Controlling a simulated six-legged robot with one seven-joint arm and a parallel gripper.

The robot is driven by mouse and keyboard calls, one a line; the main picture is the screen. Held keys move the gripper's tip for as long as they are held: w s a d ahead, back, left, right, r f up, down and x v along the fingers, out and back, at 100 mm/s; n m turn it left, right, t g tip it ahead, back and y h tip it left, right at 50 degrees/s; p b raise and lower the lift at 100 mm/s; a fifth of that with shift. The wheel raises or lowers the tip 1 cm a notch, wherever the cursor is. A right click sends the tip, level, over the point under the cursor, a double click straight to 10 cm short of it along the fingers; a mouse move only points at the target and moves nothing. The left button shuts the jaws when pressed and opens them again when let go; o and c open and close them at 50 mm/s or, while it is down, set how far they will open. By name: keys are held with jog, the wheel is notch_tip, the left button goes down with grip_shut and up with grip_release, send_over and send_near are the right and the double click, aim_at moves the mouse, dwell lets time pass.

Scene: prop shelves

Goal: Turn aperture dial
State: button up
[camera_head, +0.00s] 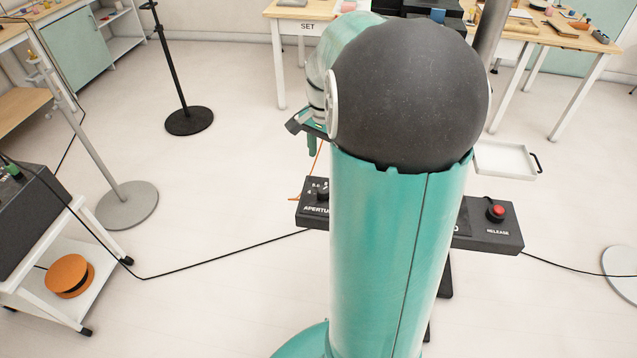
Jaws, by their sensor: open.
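The aperture dial (322,193) is a small dark knob with white markings at the left end of a black control box (489,243). The label below it starts with "APERTU". My teal arm with its black joint stands in front and hides the middle of the box and the right part of the label. My gripper (311,144) shows only in part, left of the arm's black joint. It is open, and in the picture it lies just above the dial, apart from it. Its far side is hidden, and the distance between it and the dial is hard to tell.
A red release button (496,212) sits at the box's right end. Black cables (222,258) run out to both sides. A white cart (50,285) with an orange round item (69,275) stands at left. Stands with round bases (190,121) and work tables (590,44) are farther back.

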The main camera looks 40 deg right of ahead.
aim_at(323, 189)
notch_tip(323, 189, down, 12)
jog(key=shift+f, duration=0.1)
dwell(0.4)
jog(key=c, duration=1)
